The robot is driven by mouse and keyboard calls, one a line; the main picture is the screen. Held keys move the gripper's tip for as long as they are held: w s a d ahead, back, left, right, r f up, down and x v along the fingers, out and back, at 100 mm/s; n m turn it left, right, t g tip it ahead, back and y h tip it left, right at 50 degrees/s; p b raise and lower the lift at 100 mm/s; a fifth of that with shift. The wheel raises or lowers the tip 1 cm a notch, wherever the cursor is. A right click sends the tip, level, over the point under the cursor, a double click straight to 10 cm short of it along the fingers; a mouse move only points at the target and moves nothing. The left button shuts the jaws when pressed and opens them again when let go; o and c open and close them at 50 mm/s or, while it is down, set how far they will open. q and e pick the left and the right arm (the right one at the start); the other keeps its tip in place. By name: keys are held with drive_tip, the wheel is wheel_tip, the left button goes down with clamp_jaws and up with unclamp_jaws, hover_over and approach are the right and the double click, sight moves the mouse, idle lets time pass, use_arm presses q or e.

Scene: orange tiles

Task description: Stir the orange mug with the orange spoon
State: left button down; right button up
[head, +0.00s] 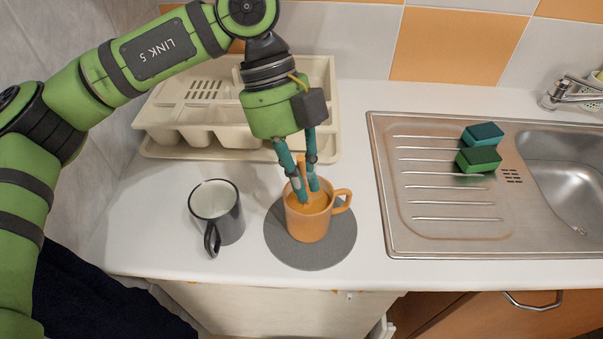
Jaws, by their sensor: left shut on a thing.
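The orange mug (307,226) stands upright on a round grey mat (340,250), its handle pointing right. The orange spoon (301,164) shows as a short upper part between my gripper's fingers. My left gripper (305,190) points down over the mug, with its fingertips at the mug's opening. It is shut on the spoon. The spoon's lower part is hidden by the fingers and the mug. My right gripper is not in view.
A dark grey mug (227,212) with a white inside stands left of the mat. A cream dish rack (170,110) stands behind. Two green sponges (479,160) lie on the steel sink's drainboard (430,205) at the right. The counter's front edge is close to the mat.

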use_arm(q)
wheel_tip(320, 180, up, 9)
drive_tip(key=s+p, duration=0.1)
drive_tip(key=p, duration=0.4)
drive_tip(key=shift+s+a+f, duration=0.15)
drive_tip(key=shift+s+a, duration=0.2)
drive_tip(key=shift+a, duration=0.1)
idle(0.6)
wheel_tip(320, 180, up, 5)
drive_tip(key=p, duration=0.3)
drive_tip(key=shift+p, duration=0.3)
